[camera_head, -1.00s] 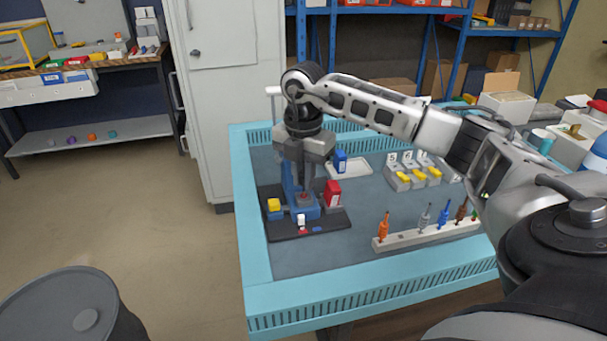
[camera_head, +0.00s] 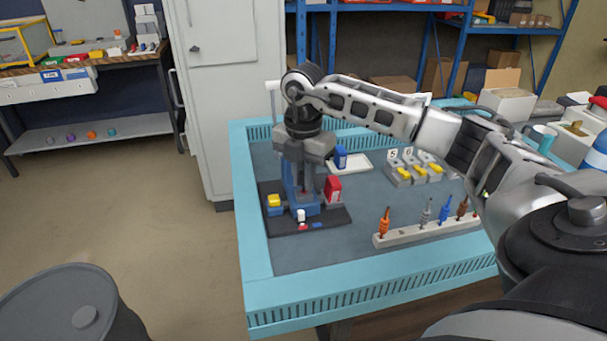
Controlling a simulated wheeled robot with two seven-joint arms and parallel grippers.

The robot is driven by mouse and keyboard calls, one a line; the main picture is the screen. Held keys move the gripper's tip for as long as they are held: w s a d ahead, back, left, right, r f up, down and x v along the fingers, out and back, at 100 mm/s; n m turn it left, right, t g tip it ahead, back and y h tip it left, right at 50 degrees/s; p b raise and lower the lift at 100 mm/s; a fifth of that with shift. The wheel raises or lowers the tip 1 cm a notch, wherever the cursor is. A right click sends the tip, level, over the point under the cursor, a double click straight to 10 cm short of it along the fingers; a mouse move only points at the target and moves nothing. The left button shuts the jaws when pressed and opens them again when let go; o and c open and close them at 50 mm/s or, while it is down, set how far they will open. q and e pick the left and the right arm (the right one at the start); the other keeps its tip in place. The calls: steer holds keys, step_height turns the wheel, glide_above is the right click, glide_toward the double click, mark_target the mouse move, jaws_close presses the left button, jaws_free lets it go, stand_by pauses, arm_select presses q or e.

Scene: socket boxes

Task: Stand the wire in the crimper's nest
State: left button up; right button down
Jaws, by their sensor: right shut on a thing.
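The crimper (camera_head: 306,211) is a blue press on a dark base plate near the left of the blue-framed table. My right gripper (camera_head: 304,188) points straight down over the middle of the crimper, at its nest. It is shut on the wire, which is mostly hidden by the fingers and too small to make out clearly. I cannot tell whether the wire touches the nest. My left gripper is not in view.
A yellow block (camera_head: 273,200) and a red box (camera_head: 333,189) flank the crimper. A white rack (camera_head: 410,235) holds several coloured wires or tools at the right. Behind are a white tray (camera_head: 362,168) and grey holders (camera_head: 400,178) with yellow parts. The table's front left is clear.

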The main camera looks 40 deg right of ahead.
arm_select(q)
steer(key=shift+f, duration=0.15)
arm_select(e)
steer(key=shift+f, duration=0.3)
steer(key=c, duration=0.9)
jaws_free()
step_height(320, 180, up, 3)
steer(key=p, duration=0.2)
steer(key=shift+r+p, duration=0.15)
steer(key=shift+p, duration=0.15)
step_height(320, 180, up, 4)
steer(key=p, duration=0.3)
steer(key=shift+r+p, duration=0.15)
steer(key=shift+p, duration=0.15)
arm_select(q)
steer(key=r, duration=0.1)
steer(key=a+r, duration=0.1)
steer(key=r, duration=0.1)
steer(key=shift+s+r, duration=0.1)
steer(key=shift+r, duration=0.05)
